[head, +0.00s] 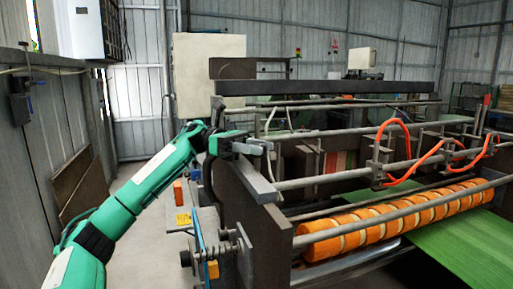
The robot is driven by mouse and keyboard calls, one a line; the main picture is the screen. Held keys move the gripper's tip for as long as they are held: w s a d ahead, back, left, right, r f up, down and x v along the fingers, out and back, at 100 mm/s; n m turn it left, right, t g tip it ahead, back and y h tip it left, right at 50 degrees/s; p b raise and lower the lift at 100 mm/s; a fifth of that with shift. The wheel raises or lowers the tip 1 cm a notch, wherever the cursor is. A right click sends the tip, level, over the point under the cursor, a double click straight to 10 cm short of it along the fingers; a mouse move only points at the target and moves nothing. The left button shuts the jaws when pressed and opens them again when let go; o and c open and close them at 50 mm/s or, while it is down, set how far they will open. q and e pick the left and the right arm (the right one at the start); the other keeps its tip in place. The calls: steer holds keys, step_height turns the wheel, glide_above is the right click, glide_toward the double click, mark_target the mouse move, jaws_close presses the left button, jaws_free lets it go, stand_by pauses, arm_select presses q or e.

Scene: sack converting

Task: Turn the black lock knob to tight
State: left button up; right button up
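My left arm, green and white, reaches in from the lower left. Its gripper (262,147) is beside the top of the machine's dark side plate (262,215). The fingers are small and seen against grey machine parts, so I cannot tell whether they are open or shut, or whether they touch anything. A small dark round knob (186,258) sits at the left end of a spring-loaded shaft low on the side plate. It may be the black lock knob; its setting cannot be read. The gripper is well above it and apart from it. My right gripper is not in view.
An orange segmented roller (395,218) and a green sheet (460,245) lie to the right of the side plate. Metal bars and orange hoses (425,158) cross above. A grey cabinet (206,75) stands behind.

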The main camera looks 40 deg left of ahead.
arm_select(q)
steer(key=o, duration=0.3)
steer(key=shift+b+v, duration=1.4)
steer(key=shift+v, duration=5.45)
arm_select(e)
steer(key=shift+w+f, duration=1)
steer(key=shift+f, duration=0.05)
